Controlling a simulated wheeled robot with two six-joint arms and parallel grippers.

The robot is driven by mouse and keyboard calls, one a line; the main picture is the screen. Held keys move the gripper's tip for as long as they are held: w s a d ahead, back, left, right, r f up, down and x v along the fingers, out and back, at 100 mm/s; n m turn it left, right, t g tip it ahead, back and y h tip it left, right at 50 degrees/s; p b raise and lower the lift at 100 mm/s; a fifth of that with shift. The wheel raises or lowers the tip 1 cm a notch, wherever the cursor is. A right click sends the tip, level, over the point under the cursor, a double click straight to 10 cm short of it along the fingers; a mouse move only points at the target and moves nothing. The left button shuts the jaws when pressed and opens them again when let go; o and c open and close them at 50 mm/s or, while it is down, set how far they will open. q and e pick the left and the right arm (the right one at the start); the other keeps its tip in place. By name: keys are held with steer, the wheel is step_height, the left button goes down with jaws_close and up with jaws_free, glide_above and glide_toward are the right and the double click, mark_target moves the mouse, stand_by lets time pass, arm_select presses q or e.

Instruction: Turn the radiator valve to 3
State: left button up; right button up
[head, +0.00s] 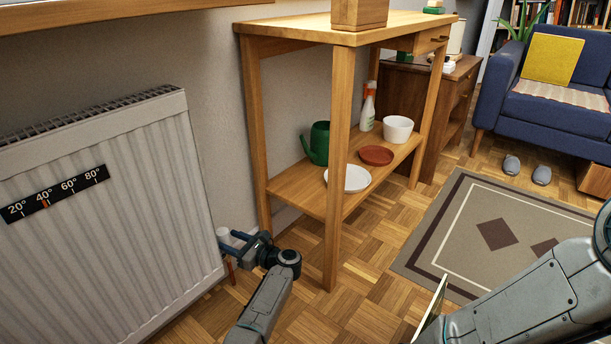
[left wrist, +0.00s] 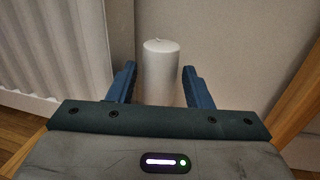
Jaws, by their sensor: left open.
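The radiator valve is a white upright cylinder (left wrist: 160,70) with a small nub on its top. No numbers can be read on it. In the head view the white valve (head: 223,234) is small, beside the radiator's lower right corner, partly hidden by my left gripper (head: 233,242). In the left wrist view my left gripper (left wrist: 160,88) is open, with one blue finger on each side of the valve and a gap visible on both sides. I cannot tell how far the fingertips reach along it. My right gripper is out of view; only my right arm shows.
The white radiator (head: 130,220) with a temperature strip (head: 55,194) stands left of the valve. A wooden shelf table (head: 338,150) stands close on the right, its near legs by my left arm. A patterned rug (head: 470,215) lies farther right.

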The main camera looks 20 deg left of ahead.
arm_select(q)
steer(key=shift+w+a, duration=0.2)
steer(key=shift+a, duration=0.85)
steer(key=shift+w+f+n+g+b, duration=0.15)
steer(key=shift+w+n+g+b, duration=0.1)
steer(key=shift+n+g+b, duration=0.75)
steer(key=n+g+b, duration=0.1)
steer(key=g, duration=0.1)
steer(key=shift+g+b, duration=0.3)
steer(key=shift+b, duration=0.05)
steer(key=d+p, duration=0.1)
steer(key=d, duration=0.6)
steer(key=w+d+r+m+t+y+p, duration=0.2)
steer(key=w+d+r+m+t+p, duration=0.15)
steer(key=w+r+m+t, duration=0.75)
steer(key=w+d+r+m+t+h+p, duration=0.1)
steer(key=d+r+m+t+h+p, duration=0.1)
steer(key=d+r+m+t+h, duration=0.6)
steer(key=shift+w+d+r+m+t+h+p, duration=0.25)
steer(key=shift+d+m+t+h, duration=0.9)
steer(key=shift+m+t+h, duration=2.75)
steer(key=shift+m+g+y, duration=1)
steer(key=shift+m+g, duration=0.1)
steer(key=shift+g, duration=0.1)
